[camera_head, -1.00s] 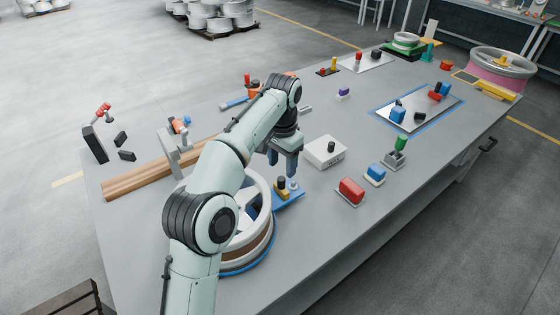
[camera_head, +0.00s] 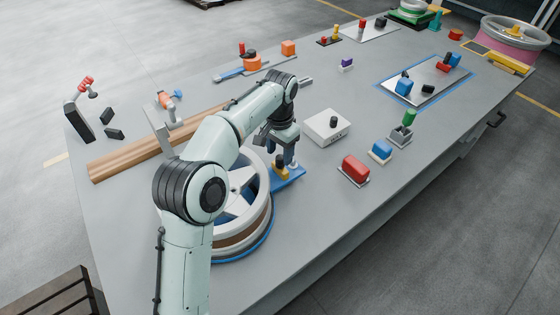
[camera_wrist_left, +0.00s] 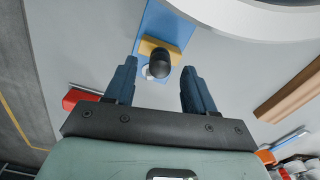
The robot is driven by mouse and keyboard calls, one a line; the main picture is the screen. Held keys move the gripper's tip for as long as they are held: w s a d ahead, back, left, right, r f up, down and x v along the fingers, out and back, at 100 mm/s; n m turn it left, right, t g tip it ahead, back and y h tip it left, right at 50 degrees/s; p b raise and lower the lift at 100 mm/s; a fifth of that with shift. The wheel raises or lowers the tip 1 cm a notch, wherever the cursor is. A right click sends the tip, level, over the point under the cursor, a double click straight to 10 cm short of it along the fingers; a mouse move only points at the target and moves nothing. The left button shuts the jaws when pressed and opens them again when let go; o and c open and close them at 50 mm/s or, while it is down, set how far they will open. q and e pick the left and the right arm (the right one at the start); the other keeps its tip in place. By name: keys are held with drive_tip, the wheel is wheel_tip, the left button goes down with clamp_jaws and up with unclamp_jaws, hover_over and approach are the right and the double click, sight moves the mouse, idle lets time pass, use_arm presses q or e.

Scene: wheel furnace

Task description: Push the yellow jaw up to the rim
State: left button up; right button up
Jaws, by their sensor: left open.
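The yellow jaw (camera_head: 281,172) is a small block on a blue slide plate (camera_head: 293,178) beside a silver wheel (camera_head: 262,205) lying flat on the bench. In the left wrist view the yellow jaw (camera_wrist_left: 146,46) carries a black round knob (camera_wrist_left: 160,62), and the wheel's pale rim (camera_wrist_left: 250,22) lies beyond it, with blue plate between them. My left gripper (camera_head: 280,152) points down over the slide. In the wrist view its open fingers (camera_wrist_left: 159,75) are on either side of the knob, with gaps to both. Finger height relative to the knob is hard to tell. My right gripper does not show.
A white box with a black knob (camera_head: 327,127) stands just right of the slide, and a red block (camera_head: 355,168) lies nearer the front edge. A wooden beam (camera_head: 140,150) runs behind the wheel. Bare bench lies in front of the slide.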

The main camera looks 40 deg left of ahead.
sight(280, 157)
use_arm(q)
drive_tip(key=shift+f, duration=1.6)
clamp_jaws()
drive_tip(key=shift+s+a+b, duration=0.3)
drive_tip(key=shift+s+b, duration=0.3)
drive_tip(key=shift+s, duration=0.3)
drive_tip(key=shift+s+a, duration=0.15)
drive_tip(key=shift+s, duration=0.35)
drive_tip(key=shift+w, duration=0.1)
unclamp_jaws()
drive_tip(key=shift+r, duration=0.1)
wheel_tip(280, 157, up, 13)
drive_tip(key=p, duration=0.4)
drive_tip(key=shift+r, duration=0.15)
